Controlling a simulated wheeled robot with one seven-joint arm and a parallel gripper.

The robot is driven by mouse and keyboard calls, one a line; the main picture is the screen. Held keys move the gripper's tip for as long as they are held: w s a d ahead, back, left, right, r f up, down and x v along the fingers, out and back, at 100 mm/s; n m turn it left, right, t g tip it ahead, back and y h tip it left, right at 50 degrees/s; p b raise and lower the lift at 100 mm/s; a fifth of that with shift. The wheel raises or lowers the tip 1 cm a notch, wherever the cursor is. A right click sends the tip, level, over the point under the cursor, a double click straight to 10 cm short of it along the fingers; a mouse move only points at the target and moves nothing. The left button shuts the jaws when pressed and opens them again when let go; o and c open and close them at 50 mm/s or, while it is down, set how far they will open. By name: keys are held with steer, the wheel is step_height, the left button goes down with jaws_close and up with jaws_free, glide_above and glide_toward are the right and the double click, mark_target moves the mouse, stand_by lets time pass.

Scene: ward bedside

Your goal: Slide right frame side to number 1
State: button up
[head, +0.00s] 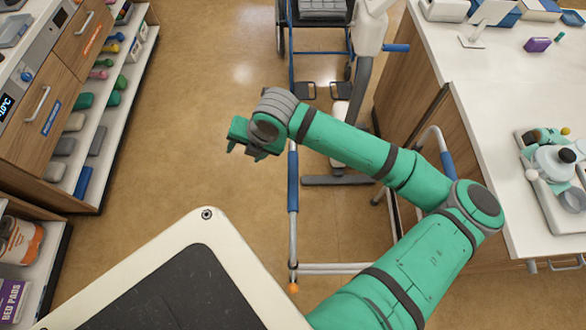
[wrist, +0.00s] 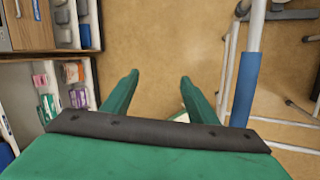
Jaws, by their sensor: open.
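A metal walking frame stands on the floor. Its left upright in the head view (head: 293,225) has a blue sleeve (head: 292,182) and an orange tip at the bottom. Its right side (head: 435,140), with another blue part, is partly hidden behind my arm. A low crossbar (head: 335,268) joins the sides. My gripper (head: 246,146) is open and empty, left of the left upright. In the wrist view its fingers (wrist: 158,88) are apart over bare floor, and a pale tube with a blue sleeve (wrist: 244,88) stands just right of them, not between them. I see no number marks.
A wheeled chair with a blue frame (head: 290,45) and a pale stand with a grey base (head: 335,181) are behind. A white-topped counter (head: 490,165) is at right. Drawers and shelves (head: 55,160) line the left. Floor between them is mostly clear.

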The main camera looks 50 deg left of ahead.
mark_target(293, 179)
steer(key=w+d+f+h, duration=0.1)
steer(key=w+d, duration=0.1)
steer(key=d, duration=0.2)
steer(key=w+d+f+n+t+h, duration=0.1)
steer(key=w+d+h, duration=0.1)
steer(key=d, duration=0.1)
steer(key=w+d+f+n+t+h, duration=0.1)
steer(key=w+d, duration=0.2)
steer(key=d, duration=0.1)
steer(key=shift+w+d+f+h, duration=0.1)
steer(key=shift+d+f+h, duration=0.2)
steer(key=shift+h, duration=0.1)
steer(key=shift+f, duration=3.4)
steer(key=shift+c, duration=0.3)
steer(key=c, duration=1.1)
steer(key=shift+c, duration=0.2)
steer(key=shift+f, duration=1.2)
